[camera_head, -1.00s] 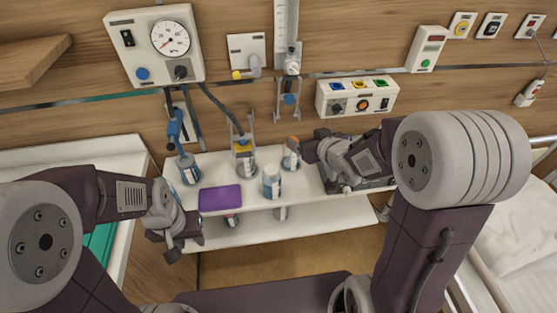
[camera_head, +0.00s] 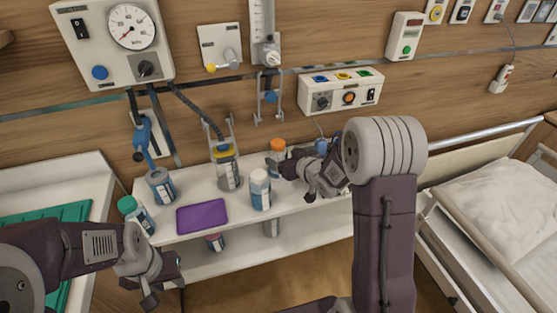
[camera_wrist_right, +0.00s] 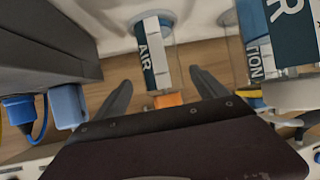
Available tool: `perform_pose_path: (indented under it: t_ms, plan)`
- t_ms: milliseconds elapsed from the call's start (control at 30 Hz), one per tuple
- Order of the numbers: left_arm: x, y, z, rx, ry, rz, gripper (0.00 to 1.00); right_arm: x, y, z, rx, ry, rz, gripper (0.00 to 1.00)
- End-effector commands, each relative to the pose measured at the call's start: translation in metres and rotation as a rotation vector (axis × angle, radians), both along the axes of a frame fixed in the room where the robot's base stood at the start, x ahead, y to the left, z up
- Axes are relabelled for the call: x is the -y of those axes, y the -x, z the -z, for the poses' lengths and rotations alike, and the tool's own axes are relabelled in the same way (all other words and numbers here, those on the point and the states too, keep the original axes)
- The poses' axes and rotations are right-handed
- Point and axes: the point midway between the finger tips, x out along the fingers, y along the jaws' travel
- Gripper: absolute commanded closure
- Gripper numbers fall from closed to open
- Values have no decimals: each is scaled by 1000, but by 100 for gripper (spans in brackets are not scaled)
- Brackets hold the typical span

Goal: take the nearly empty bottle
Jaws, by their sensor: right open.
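Several bottles stand on the white shelf, and I cannot tell which is nearly empty. An orange-capped bottle (camera_head: 277,157) is at the back right; a white-capped bottle (camera_head: 260,190) stands in front of it. My right gripper (camera_head: 292,180) is open beside these two. In the right wrist view, a bottle labelled AIR (camera_wrist_right: 153,55) with an orange cap lies between the spread fingers (camera_wrist_right: 163,92), apparently untouched. My left gripper (camera_head: 166,282) looks open and empty, below the shelf's left end.
A purple tray (camera_head: 202,216) lies on the shelf's front left. Wall panels (camera_head: 340,92) and hoses are behind. A bed (camera_head: 500,200) is at the right, a green-topped surface (camera_head: 60,222) at the left.

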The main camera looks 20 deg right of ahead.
Motion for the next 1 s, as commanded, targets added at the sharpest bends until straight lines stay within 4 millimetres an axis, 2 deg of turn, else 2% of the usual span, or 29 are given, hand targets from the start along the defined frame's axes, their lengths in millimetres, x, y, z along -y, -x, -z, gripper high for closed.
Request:
perform_pose_path:
  t_ms: [200,467,700,733,900,1000]
  plan:
    - [0,0,2,0,0,0,64,-10,-31,17,-1,1,-1,17]
    - [0,0,2,0,0,0,64,-11,-35,19,0,0,0,17]
    - [0,0,2,0,0,0,64,-11,-35,19,-1,0,0,84]
    - [0,0,2,0,0,0,64,-11,-35,18,0,0,0,88]
    - [0,0,2,0,0,0,64,-11,-35,18,0,0,0,88]
    - [0,0,-2,0,0,0,64,-11,-35,8,2,0,0,88]
